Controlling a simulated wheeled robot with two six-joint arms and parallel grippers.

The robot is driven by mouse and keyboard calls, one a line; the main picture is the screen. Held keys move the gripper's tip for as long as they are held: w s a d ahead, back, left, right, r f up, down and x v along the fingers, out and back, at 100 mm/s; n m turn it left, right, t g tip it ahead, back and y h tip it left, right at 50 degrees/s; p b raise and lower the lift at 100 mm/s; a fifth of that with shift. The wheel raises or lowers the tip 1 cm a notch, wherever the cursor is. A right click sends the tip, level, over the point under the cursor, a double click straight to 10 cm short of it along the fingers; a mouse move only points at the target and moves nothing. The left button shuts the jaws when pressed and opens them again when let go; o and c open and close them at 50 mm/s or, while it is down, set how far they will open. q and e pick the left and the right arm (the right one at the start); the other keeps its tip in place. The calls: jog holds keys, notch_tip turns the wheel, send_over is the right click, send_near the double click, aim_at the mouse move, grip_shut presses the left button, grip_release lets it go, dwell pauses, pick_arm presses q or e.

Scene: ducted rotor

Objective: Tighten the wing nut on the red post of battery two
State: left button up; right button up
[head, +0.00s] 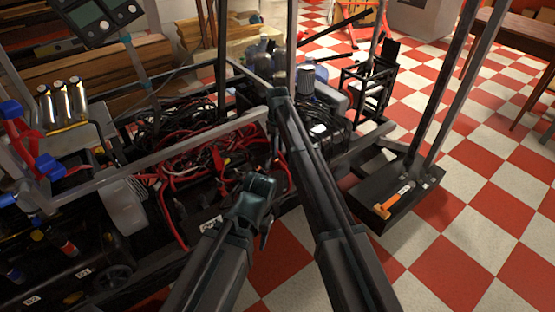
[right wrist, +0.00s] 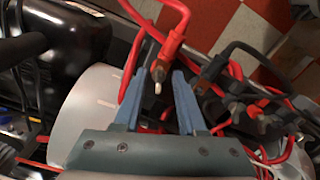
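My right gripper (right wrist: 160,76) is open in the right wrist view, with two blue-grey fingers apart. Between and just beyond its tips is a red-sleeved cable end (right wrist: 172,45) with a brass-coloured fitting (right wrist: 158,72); contact is not visible. Black batteries (head: 60,262) with white labels stand at the lower left, with small red posts (head: 68,247). I cannot clearly read which is battery two, and I cannot make out its wing nut.
Tangled red and black cables (head: 190,170) fill the metal frame. A large grey cylinder (right wrist: 88,105) is close left of my fingers in the wrist view. An orange-handled tool (head: 392,205) lies on a dark tray (head: 400,218). Checkered floor (head: 470,240) is open at right.

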notch_tip(320, 180, down, 2)
jog(key=shift+f+b, duration=0.1)
jog(key=shift+b, duration=0.45)
jog(key=shift+c, duration=0.3)
grip_shut()
